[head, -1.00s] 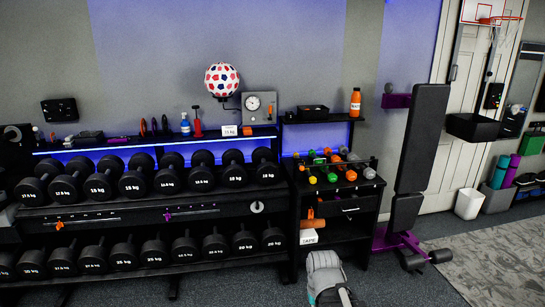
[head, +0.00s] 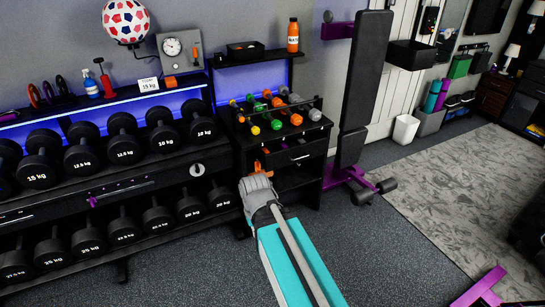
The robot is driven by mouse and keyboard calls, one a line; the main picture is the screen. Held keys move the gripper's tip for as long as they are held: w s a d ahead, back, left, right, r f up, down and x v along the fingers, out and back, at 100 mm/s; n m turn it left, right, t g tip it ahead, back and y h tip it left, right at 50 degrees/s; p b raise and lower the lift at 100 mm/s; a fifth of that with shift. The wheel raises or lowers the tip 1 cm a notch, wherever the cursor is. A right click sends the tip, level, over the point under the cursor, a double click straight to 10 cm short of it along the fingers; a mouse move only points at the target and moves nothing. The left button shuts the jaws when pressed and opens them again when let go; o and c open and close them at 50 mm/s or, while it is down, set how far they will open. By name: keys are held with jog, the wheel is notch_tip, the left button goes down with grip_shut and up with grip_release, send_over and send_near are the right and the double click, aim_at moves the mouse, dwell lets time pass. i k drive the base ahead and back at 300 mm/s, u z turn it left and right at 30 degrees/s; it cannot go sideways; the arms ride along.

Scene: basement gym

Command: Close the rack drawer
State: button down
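The rack drawer (head: 312,152) is a dark front with a pale handle, in the small black rack just right of the dumbbell rack in the head view. It lies below the top tray of small weights. How far it stands out is hard to tell in the dark. The grey end of my arm (head: 257,187) shows in front of the rack, lower left of the drawer and apart from its handle in the picture.
The long dumbbell rack (head: 105,195) fills the left side. A purple-footed bench (head: 361,90) stands upright close to the drawer's right. A white bin (head: 405,129) is farther right. Open floor (head: 365,235) lies in front, with a purple-framed item (head: 482,288) at bottom right.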

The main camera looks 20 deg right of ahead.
aim_at(278, 158)
jog(key=i, duration=0.85)
jog(key=u, duration=0.05)
